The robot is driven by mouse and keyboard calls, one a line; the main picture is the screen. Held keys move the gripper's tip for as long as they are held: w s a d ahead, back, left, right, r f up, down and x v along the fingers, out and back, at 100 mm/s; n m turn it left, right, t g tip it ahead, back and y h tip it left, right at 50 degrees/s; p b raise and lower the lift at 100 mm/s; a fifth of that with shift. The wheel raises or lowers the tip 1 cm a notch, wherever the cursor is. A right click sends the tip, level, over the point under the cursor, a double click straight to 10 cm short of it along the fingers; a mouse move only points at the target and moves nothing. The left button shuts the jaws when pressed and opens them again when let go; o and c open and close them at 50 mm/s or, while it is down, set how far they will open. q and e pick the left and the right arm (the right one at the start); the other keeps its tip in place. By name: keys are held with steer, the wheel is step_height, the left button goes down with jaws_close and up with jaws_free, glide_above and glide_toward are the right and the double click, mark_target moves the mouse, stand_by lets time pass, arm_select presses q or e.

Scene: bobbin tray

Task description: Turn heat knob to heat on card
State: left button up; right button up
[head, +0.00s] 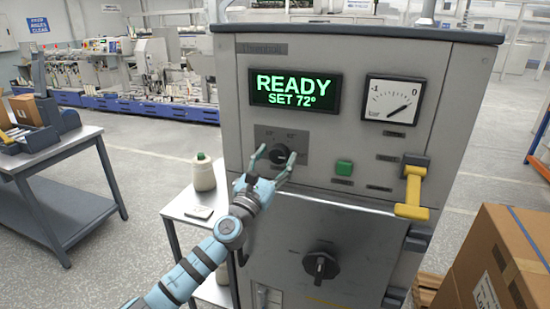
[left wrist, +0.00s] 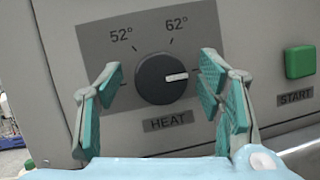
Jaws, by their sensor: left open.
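The black round heat knob (left wrist: 160,80) sits on the machine's front, above a HEAT label. Its white pointer points right, past the 52° and 62° marks, to a spot partly hidden by my finger. The knob also shows in the head view (head: 279,154). My left gripper (left wrist: 158,88) is open, with one teal finger on each side of the knob; I cannot tell if either touches it. The display (head: 295,91) reads READY, SET 72°. No readable heat card shows. My right gripper is out of view.
A green START button (left wrist: 300,61) is right of the knob. A yellow handle (head: 413,190) and a lower black knob (head: 321,265) stick out from the machine. A side table (head: 180,205) holds a bottle (head: 203,174) and a flat pale item (head: 199,212). A cardboard box (head: 500,262) stands at right.

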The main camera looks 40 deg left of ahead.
arm_select(q)
steer(key=c, duration=1.1)
steer(key=shift+c, duration=0.2)
